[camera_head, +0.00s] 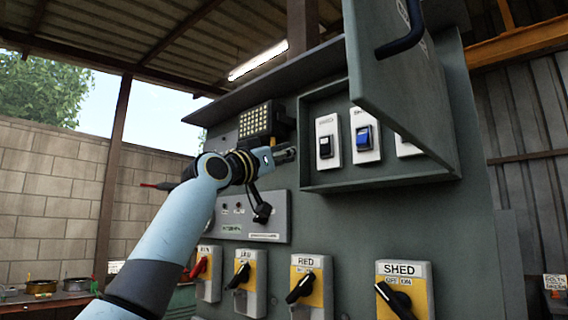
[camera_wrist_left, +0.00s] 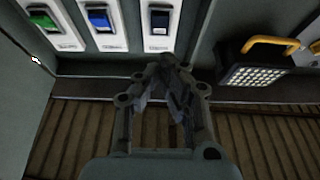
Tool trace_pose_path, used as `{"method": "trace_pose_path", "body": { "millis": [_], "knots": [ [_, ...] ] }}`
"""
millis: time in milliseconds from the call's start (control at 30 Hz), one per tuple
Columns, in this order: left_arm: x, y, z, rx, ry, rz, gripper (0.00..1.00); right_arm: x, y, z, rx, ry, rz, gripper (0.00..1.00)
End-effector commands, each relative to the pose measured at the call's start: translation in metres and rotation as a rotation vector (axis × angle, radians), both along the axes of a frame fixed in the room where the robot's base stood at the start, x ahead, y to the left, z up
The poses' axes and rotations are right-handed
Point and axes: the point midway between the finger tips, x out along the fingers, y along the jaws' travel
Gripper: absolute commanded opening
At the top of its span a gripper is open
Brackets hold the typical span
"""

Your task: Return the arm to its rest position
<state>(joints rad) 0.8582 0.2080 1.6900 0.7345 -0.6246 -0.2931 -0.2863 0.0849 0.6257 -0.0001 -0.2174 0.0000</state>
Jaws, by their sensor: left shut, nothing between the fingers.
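My left arm reaches up from the bottom left in the head view. Its gripper (camera_head: 286,155) is shut and empty, in front of the grey control panel (camera_head: 352,235), just left of the recessed switch box. In the left wrist view the closed fingers (camera_wrist_left: 170,68) show below the switch row with nothing between them. The box holds a black rocker switch (camera_head: 325,147) and a blue one (camera_head: 364,138); a third plate (camera_head: 405,148) is partly hidden by the open door (camera_head: 400,85). The wrist view shows a green rocker (camera_wrist_left: 43,21) there. My right gripper is not in view.
An LED lamp (camera_head: 256,120) sits left of the box, close behind the gripper. Several rotary switches line the panel below, including one marked SHED (camera_head: 404,290). The open door juts out on the right. Open space lies left, before a block wall (camera_head: 45,190).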

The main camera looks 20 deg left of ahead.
Motion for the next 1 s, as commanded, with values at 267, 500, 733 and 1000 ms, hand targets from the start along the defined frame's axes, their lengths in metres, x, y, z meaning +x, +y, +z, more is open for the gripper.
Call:
{"method": "trace_pose_path", "body": {
  "millis": [267,500,733,1000],
  "knots": [
    [-0.008,0.003,-0.005,0.000,0.000,0.000,0.00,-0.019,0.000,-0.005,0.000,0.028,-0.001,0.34],
    [-0.008,0.002,-0.005,0.000,0.000,0.000,0.00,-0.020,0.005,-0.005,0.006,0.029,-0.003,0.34],
    [-0.007,0.002,-0.008,0.000,0.004,-0.001,0.00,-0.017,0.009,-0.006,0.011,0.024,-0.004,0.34],
    [0.011,-0.001,-0.148,-0.012,0.190,-0.005,0.00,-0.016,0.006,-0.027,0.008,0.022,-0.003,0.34]
  ]
}}
